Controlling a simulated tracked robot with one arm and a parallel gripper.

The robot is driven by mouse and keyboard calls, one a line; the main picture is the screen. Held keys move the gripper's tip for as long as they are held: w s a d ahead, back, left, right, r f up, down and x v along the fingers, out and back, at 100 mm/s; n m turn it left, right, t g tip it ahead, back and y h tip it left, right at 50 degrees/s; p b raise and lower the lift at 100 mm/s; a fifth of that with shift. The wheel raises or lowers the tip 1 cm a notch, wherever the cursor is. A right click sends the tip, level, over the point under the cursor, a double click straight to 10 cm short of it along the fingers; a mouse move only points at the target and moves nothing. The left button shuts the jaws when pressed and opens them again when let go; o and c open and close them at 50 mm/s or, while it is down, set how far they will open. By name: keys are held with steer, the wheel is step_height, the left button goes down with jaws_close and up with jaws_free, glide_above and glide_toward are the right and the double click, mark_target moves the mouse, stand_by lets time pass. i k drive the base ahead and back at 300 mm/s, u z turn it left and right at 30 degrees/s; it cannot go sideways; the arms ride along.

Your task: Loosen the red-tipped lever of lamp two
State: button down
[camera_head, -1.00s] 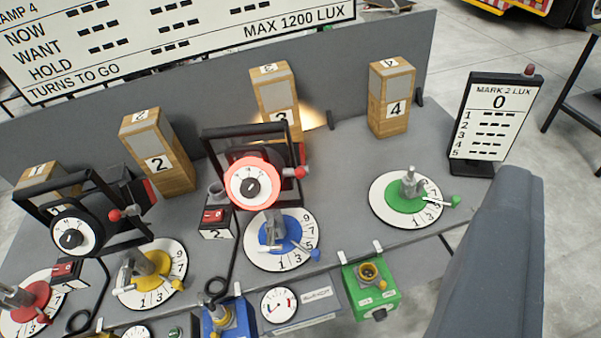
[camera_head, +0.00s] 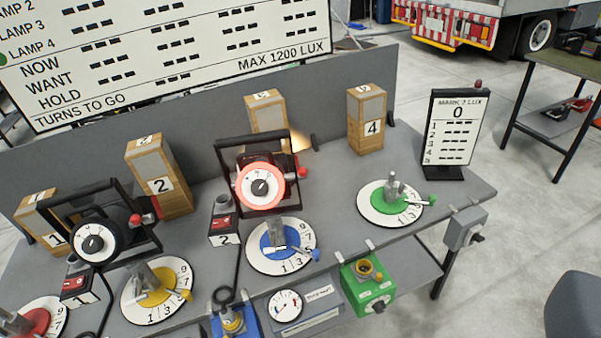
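Lamp two (camera_head: 236,150) stands on the bench in the middle, in a black frame. Its white dial (camera_head: 261,186) with a dark knob has a glowing red-orange ring. Its red-tipped lever (camera_head: 275,173) sticks out on the right side of the frame; how tight it is cannot be told. The red switch box marked 2 (camera_head: 223,232) stands to its left. Lamp one (camera_head: 110,235), with its own red-tipped lever (camera_head: 135,220), stands further left. My gripper's fingers are not in view; only a dark grey rounded shape, probably part of me, shows at the lower right.
Numbered dial plates with blue (camera_head: 281,246), yellow (camera_head: 157,290) and green (camera_head: 390,204) centres lie along the bench (camera_head: 340,190). Wooden blocks (camera_head: 160,175) stand behind, before a grey panel. A lux sign (camera_head: 456,130) stands at the right end. A green box (camera_head: 369,285) sits in front.

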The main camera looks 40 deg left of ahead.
mark_target(302, 172)
steer(key=z, duration=0.45)
steer(key=i, duration=0.85)
steer(key=u, duration=1.05)
